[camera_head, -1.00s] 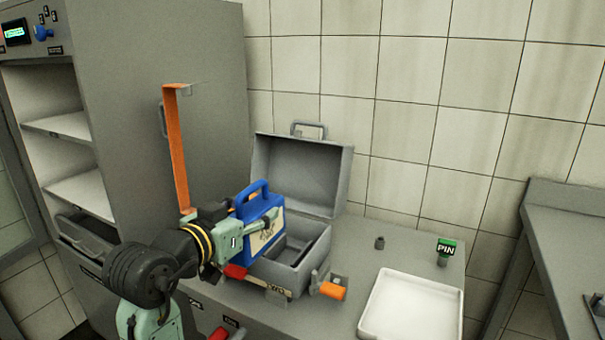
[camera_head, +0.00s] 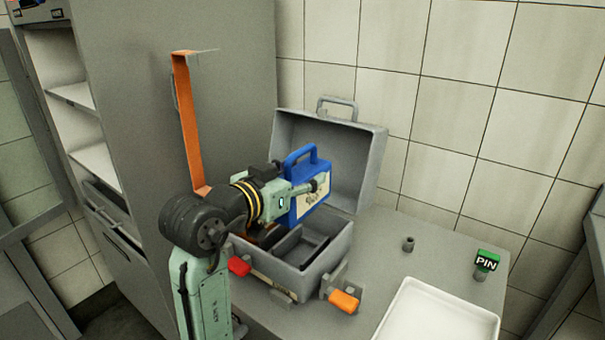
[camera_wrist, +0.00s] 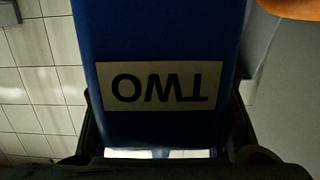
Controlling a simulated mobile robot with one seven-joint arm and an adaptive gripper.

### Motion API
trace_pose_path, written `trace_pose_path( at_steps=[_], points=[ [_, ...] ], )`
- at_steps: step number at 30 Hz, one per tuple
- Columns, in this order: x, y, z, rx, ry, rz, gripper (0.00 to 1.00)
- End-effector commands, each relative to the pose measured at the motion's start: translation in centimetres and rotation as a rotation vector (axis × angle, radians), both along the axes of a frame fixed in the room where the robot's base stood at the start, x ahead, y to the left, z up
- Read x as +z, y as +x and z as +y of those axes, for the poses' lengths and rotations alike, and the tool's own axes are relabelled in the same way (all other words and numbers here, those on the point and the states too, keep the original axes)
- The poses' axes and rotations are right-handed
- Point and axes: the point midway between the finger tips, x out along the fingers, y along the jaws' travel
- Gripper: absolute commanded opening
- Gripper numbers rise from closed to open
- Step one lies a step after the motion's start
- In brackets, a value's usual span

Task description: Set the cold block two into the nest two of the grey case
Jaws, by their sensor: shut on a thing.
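The cold block two (camera_head: 309,205) is a blue block with a top handle and a pale label. In the wrist view its label reads "TWO" upside down on the blue face (camera_wrist: 150,45). My gripper (camera_head: 318,184) is shut on the block, with dark fingers on both sides of it in the wrist view (camera_wrist: 168,128). The grey case (camera_head: 338,248) stands open on the counter, lid raised behind. The block is upright, held over the back of the case in front of the lid. Dark compartments show inside; my arm and the block hide part of them, and I cannot tell which is nest two.
A tall grey cabinet (camera_head: 225,120) with an orange strip (camera_head: 187,130) stands close on the left. A white tray (camera_head: 440,320), a green PIN block (camera_head: 487,261) and a small dark peg (camera_head: 408,243) are on the counter to the right.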

Motion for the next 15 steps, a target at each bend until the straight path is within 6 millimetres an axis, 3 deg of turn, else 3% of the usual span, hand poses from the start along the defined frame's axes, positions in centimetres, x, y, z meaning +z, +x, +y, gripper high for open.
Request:
trace_pose_path(
  at_steps=[7, 15],
  points=[
    [0.1, -0.2, 0.1, -0.001, 0.007, -0.009, 0.0],
    [-1.2, -0.2, 0.1, -0.002, 0.008, -0.009, 0.0]
  ],
)
